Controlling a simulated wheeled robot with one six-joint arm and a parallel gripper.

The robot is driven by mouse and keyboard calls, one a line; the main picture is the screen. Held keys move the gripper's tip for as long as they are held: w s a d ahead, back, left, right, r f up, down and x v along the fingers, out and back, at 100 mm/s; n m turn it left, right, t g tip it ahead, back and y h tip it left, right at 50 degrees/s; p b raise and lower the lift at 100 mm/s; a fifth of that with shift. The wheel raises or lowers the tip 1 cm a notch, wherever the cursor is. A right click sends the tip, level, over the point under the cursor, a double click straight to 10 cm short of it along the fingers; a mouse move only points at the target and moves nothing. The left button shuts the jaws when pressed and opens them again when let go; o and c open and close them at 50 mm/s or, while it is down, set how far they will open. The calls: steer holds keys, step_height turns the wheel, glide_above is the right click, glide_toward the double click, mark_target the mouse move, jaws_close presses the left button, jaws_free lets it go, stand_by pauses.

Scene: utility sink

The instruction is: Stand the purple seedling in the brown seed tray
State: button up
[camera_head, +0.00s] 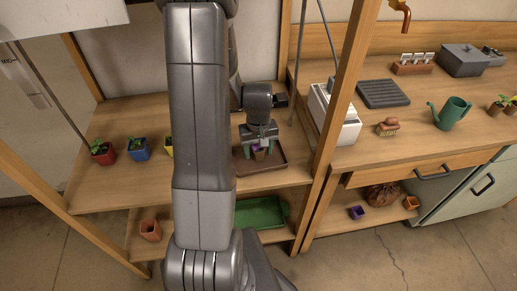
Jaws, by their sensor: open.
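The purple seedling (257,149) is small and partly hidden under my gripper (258,152). It appears as a purple patch with a brownish-yellow part below, over the brown seed tray (247,168). My gripper points down over the tray with its fingers apart, one on each side of the seedling. I cannot tell whether the fingers touch the pot or whether it stands fully upright on the tray floor. The tray lies on the wooden shelf, its left end close to my arm link.
Seedlings in red (103,153), blue (138,148) and yellow (169,146) pots stand left on the same shelf. A wooden post (338,110) rises right of the tray. A green tray (262,212) and an empty-looking purple pot (356,212) are on lower shelves.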

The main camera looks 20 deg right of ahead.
mark_target(259, 149)
step_height(259, 149, up, 12)
steer(key=shift+r+p, duration=0.2)
steer(key=shift+p, duration=0.1)
stand_by(0.3)
